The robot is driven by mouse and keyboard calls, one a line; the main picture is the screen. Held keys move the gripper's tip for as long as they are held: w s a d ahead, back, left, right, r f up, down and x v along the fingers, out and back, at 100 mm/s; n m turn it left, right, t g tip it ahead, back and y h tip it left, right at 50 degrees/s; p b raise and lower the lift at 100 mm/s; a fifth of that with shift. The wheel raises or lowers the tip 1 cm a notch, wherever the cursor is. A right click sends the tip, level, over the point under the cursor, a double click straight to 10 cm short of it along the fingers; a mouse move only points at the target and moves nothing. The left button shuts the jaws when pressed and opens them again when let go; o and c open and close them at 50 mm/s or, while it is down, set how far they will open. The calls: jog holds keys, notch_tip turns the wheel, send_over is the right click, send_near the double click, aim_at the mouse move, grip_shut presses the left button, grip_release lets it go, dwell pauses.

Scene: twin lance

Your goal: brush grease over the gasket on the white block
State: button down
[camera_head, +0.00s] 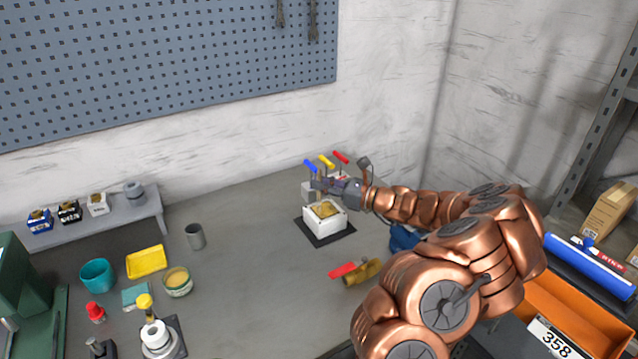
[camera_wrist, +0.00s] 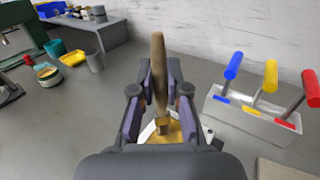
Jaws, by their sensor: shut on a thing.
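The white block (camera_head: 325,222) stands on a dark square mat (camera_head: 313,238) toward the back of the bench. The gasket (camera_head: 324,208) shows as a tan-yellow patch on its top. My gripper (camera_wrist: 160,95) is shut on a wooden-handled brush (camera_wrist: 158,65), with the handle pointing up. The brush's lower end is over the gasket (camera_wrist: 174,131) in the wrist view; I cannot tell whether it touches. My gripper hides most of the block there. A round tin (camera_head: 177,284) with yellowish contents, perhaps the grease, stands at the left; it also shows in the wrist view (camera_wrist: 47,77).
A brass valve with a red handle (camera_head: 362,272) lies in front. A grey cup (camera_head: 195,238), yellow tray (camera_head: 146,262) and teal bowl (camera_head: 97,277) stand left. Mid-bench is clear.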

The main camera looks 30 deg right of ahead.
jog(key=shift+d, duration=0.3)
jog(key=shift+d, duration=0.15)
jog(key=shift+d+p, duration=0.45)
jog(key=shift+d, duration=0.05)
jog(key=shift+d, duration=0.2)
jog(key=shift+s+d, duration=0.1)
jog(key=shift+d, duration=0.35)
jog(key=shift+d+p, duration=0.15)
jog(key=shift+p, duration=0.2)
jog(key=shift+d, duration=0.55)
jog(key=shift+a, duration=0.15)
